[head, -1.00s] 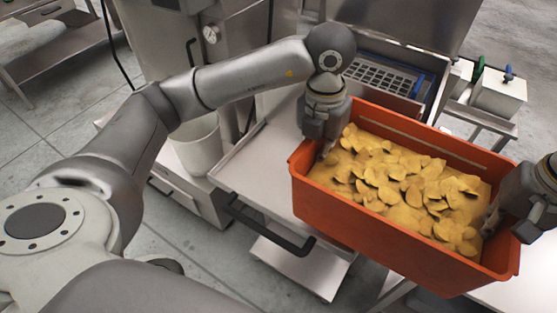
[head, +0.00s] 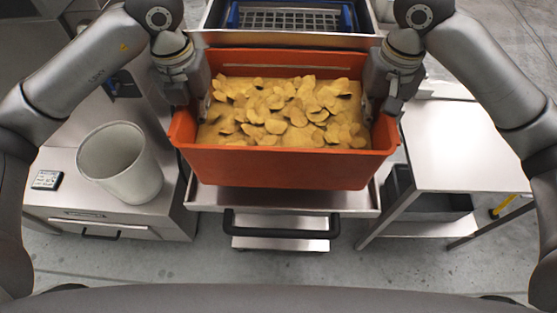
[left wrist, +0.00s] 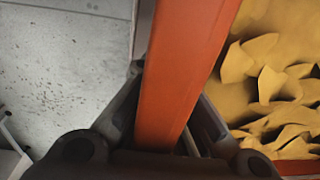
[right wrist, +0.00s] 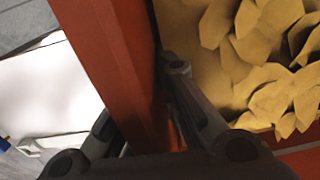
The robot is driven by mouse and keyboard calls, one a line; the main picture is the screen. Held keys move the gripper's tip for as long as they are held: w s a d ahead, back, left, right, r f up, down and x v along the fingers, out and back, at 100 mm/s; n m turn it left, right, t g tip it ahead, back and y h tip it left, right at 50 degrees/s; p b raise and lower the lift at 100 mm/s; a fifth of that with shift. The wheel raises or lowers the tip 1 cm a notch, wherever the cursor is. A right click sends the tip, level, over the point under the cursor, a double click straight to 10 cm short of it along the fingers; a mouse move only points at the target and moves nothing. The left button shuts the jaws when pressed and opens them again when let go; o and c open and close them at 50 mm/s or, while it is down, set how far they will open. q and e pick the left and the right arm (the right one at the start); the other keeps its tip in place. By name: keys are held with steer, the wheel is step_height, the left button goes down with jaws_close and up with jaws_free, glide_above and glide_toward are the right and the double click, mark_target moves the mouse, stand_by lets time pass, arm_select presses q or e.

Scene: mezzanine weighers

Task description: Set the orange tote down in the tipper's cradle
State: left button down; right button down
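The orange tote (head: 285,168), filled with yellow chips (head: 290,112), is held level between my two grippers. It is over the steel tray with a black front handle, which I take to be the tipper's cradle (head: 205,198). Whether the tote touches the cradle cannot be told. My left gripper (head: 203,108) is shut on the tote's left wall; the left wrist view shows the orange rim (left wrist: 180,70) between its fingers. My right gripper (head: 377,108) is shut on the right wall, with the rim (right wrist: 115,70) between its fingers. The cradle's floor is mostly hidden under the tote.
A blue-edged basket with a grid (head: 290,17) is behind the tote. A white bin (head: 121,163) and a small scale display (head: 47,180) stand on the left bench. A steel table (head: 460,150) is at the right. Grey floor (head: 390,265) is open in front.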

mark_target(209, 140)
arm_select(q)
steer(key=shift+f+b, duration=0.35)
steer(key=shift+f, duration=0.5)
steer(key=shift+d, duration=0.1)
arm_select(e)
steer(key=shift+d+f, duration=0.3)
steer(key=shift+f, duration=0.5)
steer(key=shift+a, duration=0.1)
arm_select(q)
steer(key=shift+f, duration=0.1)
arm_select(e)
steer(key=shift+f, duration=0.15)
